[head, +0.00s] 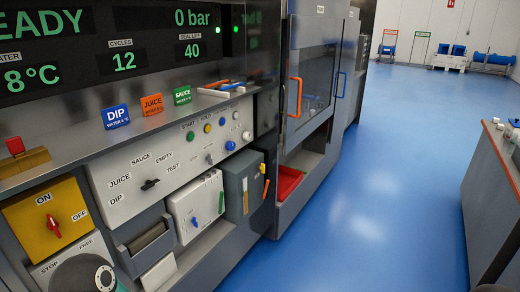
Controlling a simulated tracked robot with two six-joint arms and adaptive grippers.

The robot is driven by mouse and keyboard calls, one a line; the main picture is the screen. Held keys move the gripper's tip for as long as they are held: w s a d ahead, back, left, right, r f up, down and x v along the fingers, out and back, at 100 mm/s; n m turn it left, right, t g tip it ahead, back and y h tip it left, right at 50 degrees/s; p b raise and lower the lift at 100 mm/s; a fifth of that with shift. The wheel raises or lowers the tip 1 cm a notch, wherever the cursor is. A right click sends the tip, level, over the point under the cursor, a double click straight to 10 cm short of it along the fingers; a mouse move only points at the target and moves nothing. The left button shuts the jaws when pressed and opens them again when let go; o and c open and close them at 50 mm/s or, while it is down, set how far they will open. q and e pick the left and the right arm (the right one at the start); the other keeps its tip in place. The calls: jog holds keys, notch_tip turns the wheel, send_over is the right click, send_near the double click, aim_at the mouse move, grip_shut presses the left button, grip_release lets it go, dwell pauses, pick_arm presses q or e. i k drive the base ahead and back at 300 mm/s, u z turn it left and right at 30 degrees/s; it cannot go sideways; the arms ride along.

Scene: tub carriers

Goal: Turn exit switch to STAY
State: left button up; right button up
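No label reading exit or STAY is legible in the head view. A white switch box (181,206) with a blue knob (194,222) sits low on the machine front; its small lettering is too small to read. Right of it is a grey box (233,188) with small controls on its side. A grey panel marked STOP and FREE (50,267) is at the lower left, partly hidden by a dark rounded part of my arm. Neither gripper's fingers show.
A yellow box with a red ON/OFF knob (53,226) is at the left. A selector dial (150,184) is marked DIP, JUICE, SAUCE, EMPTY, TEST. A glass-doored cabinet (310,75) stands beyond. The blue floor (360,190) is clear up to a counter (492,200).

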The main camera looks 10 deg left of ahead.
aim_at(209, 158)
jog(key=z, duration=0.1)
jog(key=i, duration=1.65)
jog(key=u, duration=0.9)
jog(key=k, duration=0.75)
jog(key=u, duration=0.2)
jog(key=i, duration=0.8)
jog(key=z, duration=0.05)
